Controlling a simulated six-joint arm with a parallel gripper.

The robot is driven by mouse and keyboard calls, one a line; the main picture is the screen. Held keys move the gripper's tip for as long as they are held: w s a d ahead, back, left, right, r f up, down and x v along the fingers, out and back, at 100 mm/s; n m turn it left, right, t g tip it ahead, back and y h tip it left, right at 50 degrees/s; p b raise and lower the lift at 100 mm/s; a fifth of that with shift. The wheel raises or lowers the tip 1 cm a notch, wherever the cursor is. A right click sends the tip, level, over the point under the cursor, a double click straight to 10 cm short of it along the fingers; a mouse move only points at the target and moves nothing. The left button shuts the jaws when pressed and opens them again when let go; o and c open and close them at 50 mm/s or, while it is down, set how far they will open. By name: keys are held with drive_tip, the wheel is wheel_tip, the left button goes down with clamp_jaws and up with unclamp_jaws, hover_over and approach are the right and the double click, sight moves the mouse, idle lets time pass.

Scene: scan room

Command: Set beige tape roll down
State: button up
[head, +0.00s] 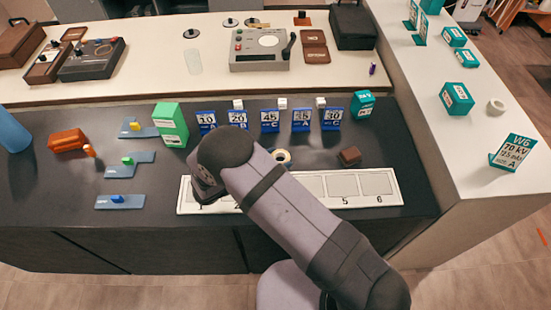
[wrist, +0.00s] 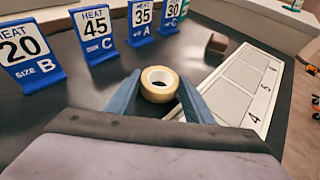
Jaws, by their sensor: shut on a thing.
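The beige tape roll (wrist: 159,84) lies flat between the two blue fingertips of my gripper (wrist: 157,90), which is shut on it. In the head view the roll (head: 284,155) shows just past my arm, over the dark counter behind the numbered white strip (head: 313,184). My arm hides the gripper's fingers there. In the wrist view the strip (wrist: 262,88) is to the right of the roll, apart from it. I cannot tell whether the roll touches the counter or is slightly above it.
Several blue HEAT signs (head: 270,121) stand in a row behind the roll. A brown block (head: 349,156) sits to its right. A green box (head: 171,124) and blue plates (head: 130,163) are at left. Dark counter (head: 321,155) between roll and block is clear.

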drive_tip(key=shift+f, duration=0.1)
drive_tip(key=shift+f, duration=0.15)
drive_tip(key=o, duration=1)
drive_tip(key=shift+r, duration=0.2)
drive_tip(key=shift+s+a+r, duration=0.1)
drive_tip(key=shift+a, duration=0.05)
drive_tip(key=b+v, duration=0.3)
drive_tip(key=v, duration=0.8)
drive_tip(key=shift+s+a+r+b, duration=0.2)
drive_tip(key=shift+s+b, duration=0.05)
drive_tip(key=shift+b, duration=0.05)
